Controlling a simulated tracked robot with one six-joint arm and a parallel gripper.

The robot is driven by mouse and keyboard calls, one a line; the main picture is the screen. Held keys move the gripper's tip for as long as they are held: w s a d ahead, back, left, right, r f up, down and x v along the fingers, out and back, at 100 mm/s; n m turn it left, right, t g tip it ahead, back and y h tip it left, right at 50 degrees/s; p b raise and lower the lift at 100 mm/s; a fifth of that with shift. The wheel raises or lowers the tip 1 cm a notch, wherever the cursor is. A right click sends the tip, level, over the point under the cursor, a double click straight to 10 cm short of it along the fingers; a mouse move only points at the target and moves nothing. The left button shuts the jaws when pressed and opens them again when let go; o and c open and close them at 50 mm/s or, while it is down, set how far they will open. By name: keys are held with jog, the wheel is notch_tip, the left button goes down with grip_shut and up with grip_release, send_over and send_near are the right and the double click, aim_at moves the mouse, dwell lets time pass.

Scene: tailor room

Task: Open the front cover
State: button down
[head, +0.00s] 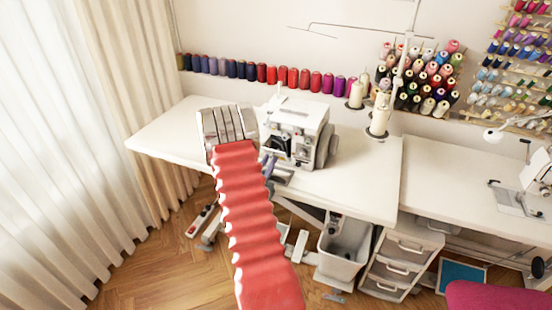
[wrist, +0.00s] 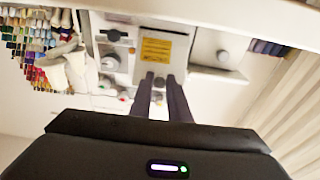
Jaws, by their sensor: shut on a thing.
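The white overlock machine (head: 312,128) stands on the white table at the middle of the head view. A dark opening shows on its front, partly behind my arm. In the wrist view its front (wrist: 118,62) shows knobs and a panel with a yellow label (wrist: 163,49). My gripper (head: 269,163) is at the machine's lower front, largely hidden by my red arm in the head view. In the wrist view my two dark fingers (wrist: 158,82) reach to the machine's front and are close together on the cover's edge. The exact contact and how far the cover is open are unclear.
The white table (head: 365,185) has bare room left and right of the machine. Thread cones (head: 378,122) stand behind it at the right. A bin (head: 343,250) and drawers (head: 402,262) are below. A curtain (head: 60,140) hangs at the left.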

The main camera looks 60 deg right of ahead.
jog(key=f, duration=0.1)
jog(key=a+f, duration=0.1)
jog(key=f, duration=0.1)
jog(key=shift+f, duration=0.15)
jog(key=c, duration=2.5)
grip_release()
jog(key=o, duration=0.8)
jog(key=shift+s+d+r, duration=0.1)
jog(key=shift+r, duration=0.25)
jog(key=shift+f, duration=0.1)
jog(key=shift+s+a+f, duration=0.25)
jog(key=shift+a+f, duration=1.3)
jog(key=shift+f, duration=0.55)
jog(key=shift+s+a+f, duration=0.3)
jog(key=shift+a+f, duration=1.3)
jog(key=shift+f, duration=0.45)
jog(key=shift+s+a+f, duration=0.25)
jog(key=shift+a+f, duration=1.3)
jog(key=shift+f, duration=0.55)
